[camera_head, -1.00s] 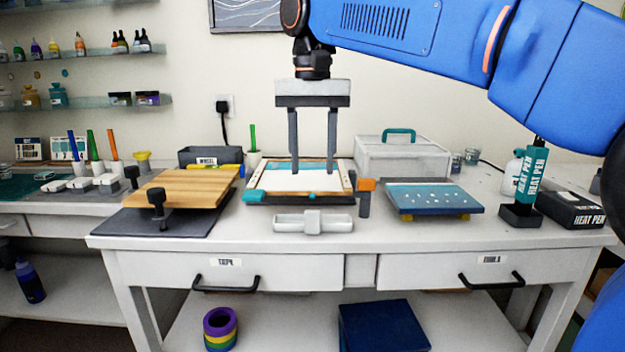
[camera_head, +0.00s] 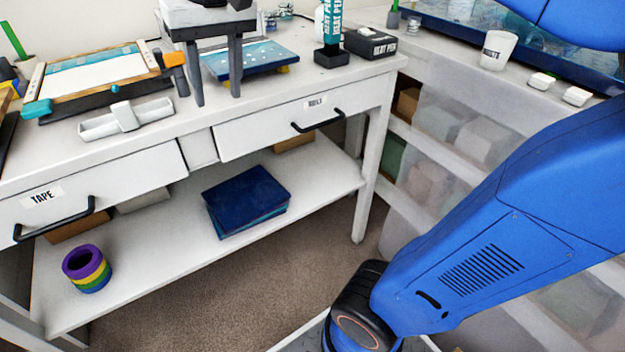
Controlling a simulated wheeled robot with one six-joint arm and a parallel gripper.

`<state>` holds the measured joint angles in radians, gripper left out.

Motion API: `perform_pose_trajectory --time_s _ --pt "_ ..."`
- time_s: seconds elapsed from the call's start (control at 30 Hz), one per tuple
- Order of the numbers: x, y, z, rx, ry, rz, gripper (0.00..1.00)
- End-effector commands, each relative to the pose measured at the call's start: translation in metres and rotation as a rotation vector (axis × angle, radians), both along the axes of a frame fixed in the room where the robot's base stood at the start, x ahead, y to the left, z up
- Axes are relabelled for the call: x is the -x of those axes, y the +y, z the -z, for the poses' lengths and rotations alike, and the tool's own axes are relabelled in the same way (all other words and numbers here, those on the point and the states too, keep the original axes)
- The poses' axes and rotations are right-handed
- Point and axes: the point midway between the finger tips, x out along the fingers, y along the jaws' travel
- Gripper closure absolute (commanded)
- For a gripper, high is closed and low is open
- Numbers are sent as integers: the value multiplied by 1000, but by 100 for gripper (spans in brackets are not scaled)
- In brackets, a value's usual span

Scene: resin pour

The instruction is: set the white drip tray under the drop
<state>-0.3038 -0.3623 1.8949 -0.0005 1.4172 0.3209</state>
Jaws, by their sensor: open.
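The white drip tray (camera_head: 98,128), a long shallow tray with a raised block across its middle, lies on the white table in front of the framed panel (camera_head: 95,75). The panel has a wooden frame and a white and teal face. A teal lump (camera_head: 37,109) sits at the panel's front left corner, and a small teal spot shows on its front edge.
An orange-topped grey tool (camera_head: 175,62) stands between the panel and my gripper. A heat pen stand (camera_head: 331,55) and black box (camera_head: 371,43) are at the back right. The table front between tray and right edge is clear. A roll stack (camera_head: 87,268) sits on the lower shelf.

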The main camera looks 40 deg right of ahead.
Motion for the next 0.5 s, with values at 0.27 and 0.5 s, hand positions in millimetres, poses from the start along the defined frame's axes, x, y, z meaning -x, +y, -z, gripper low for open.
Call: perform_pose_trajectory --time_s 0.27,0.5 --pt "64 -65 89 11 -110 1 57" --pt "114 -100 168 41 -193 -2 57"
